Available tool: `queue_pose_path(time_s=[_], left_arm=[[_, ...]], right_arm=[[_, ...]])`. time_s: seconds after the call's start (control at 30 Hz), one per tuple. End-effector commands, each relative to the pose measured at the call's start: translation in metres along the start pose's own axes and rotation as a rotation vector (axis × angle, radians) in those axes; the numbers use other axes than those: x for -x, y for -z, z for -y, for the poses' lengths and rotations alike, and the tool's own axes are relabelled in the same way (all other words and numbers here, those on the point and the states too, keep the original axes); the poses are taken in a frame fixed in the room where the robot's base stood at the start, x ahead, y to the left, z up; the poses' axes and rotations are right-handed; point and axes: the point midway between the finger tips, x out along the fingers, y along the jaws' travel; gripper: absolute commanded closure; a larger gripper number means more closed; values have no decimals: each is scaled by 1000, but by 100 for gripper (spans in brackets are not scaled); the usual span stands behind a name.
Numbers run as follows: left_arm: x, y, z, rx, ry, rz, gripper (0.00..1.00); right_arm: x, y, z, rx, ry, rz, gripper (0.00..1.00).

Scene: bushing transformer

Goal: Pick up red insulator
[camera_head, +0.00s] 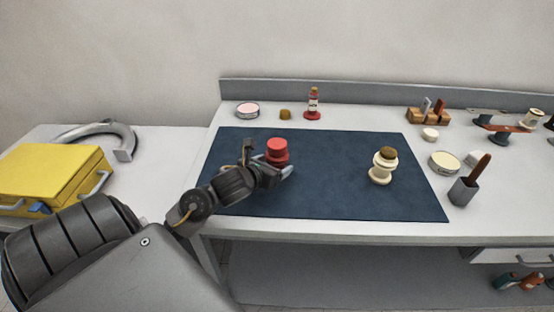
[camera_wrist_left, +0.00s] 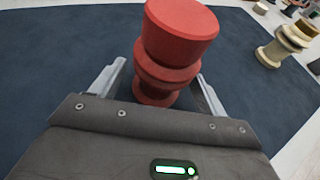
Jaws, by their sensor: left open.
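The red insulator (camera_head: 278,150) stands upright on the dark blue mat (camera_head: 330,195), left of its middle. It has a wide flat top and ribbed rings below, seen close up in the left wrist view (camera_wrist_left: 175,45). My left gripper (camera_head: 268,158) is at the insulator, with its fingers open on either side of the lower part. In the left wrist view, the left gripper (camera_wrist_left: 158,90) shows a gap between the left finger and the insulator; the right finger is partly hidden behind it. My right gripper is not in view.
A cream insulator with a brown top (camera_head: 382,166) stands on the mat's right part. A yellow case (camera_head: 55,175) lies on the left table. A small red bottle (camera_head: 313,104) stands behind the mat.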

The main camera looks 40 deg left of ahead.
Motion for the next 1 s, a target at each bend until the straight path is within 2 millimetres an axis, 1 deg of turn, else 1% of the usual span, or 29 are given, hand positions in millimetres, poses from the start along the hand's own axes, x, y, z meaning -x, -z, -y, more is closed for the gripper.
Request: queue_pose_path(time_s=[0.03, 0.1, 0.2, 0.43, 0.47, 0.93, 1.0], left_arm=[[-8, -3, 1, 5, 1, 0, 25], [-16, -1, 1, 2, 0, -1, 25], [-24, -1, 1, 1, 1, 0, 25], [-25, -1, 1, -1, 1, 1, 25], [-25, -1, 1, -1, 1, 1, 26], [-25, -1, 1, -1, 1, 1, 88], [-25, -2, 0, -1, 1, 4, 89]], right_arm=[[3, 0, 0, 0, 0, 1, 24], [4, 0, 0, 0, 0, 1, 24], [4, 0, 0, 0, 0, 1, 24], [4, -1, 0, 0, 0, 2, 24], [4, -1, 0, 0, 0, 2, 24], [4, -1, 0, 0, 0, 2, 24], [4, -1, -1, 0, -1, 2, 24]])
